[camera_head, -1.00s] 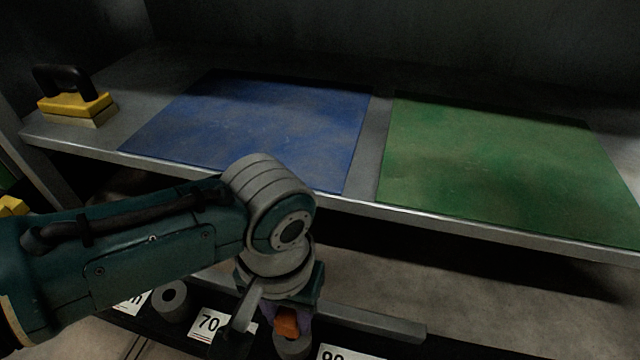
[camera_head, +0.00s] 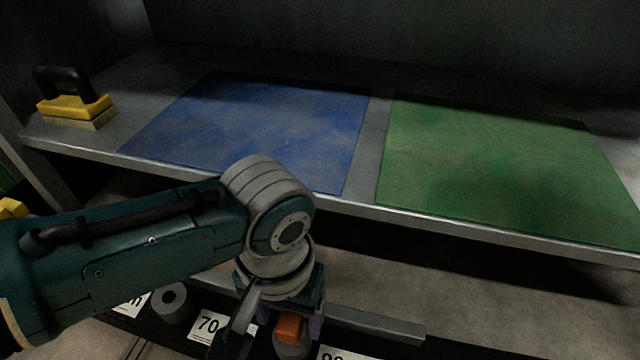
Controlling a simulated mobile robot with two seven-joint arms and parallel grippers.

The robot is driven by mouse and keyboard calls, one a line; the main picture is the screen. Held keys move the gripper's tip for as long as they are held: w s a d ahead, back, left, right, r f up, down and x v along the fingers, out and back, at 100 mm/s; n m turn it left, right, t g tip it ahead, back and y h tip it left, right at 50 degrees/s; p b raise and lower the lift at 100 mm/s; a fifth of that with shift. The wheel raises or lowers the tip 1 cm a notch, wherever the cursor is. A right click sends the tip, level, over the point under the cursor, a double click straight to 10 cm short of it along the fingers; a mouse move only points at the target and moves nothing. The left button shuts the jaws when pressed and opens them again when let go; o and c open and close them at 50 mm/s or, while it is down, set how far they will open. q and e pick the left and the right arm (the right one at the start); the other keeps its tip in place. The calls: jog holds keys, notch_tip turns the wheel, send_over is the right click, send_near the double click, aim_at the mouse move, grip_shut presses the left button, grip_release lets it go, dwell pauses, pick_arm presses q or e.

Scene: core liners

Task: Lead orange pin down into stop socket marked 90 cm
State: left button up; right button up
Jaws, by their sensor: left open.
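The orange pin (camera_head: 290,328) shows low in the head view, with its orange block at a grey round socket (camera_head: 292,350). How deep it sits is hidden. My left gripper (camera_head: 291,318) points down around the orange block. Its jaws are open, with a purple finger apart from the block on the right. A label reading 70 (camera_head: 209,325) lies left of this socket. A label apparently reading 90 (camera_head: 345,354) is cut off by the bottom edge on its right. Which label belongs to this socket I cannot tell. My right gripper is out of view.
Another grey ring socket (camera_head: 170,303) stands on the dark rail to the left. A grey bar (camera_head: 375,324) runs behind the sockets. Above is a metal shelf (camera_head: 480,228) with a blue mat (camera_head: 265,130), a green mat (camera_head: 500,165) and a yellow handled block (camera_head: 75,107).

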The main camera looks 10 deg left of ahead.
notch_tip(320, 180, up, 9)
jog(key=p, duration=0.8)
jog(key=shift+p, duration=0.35)
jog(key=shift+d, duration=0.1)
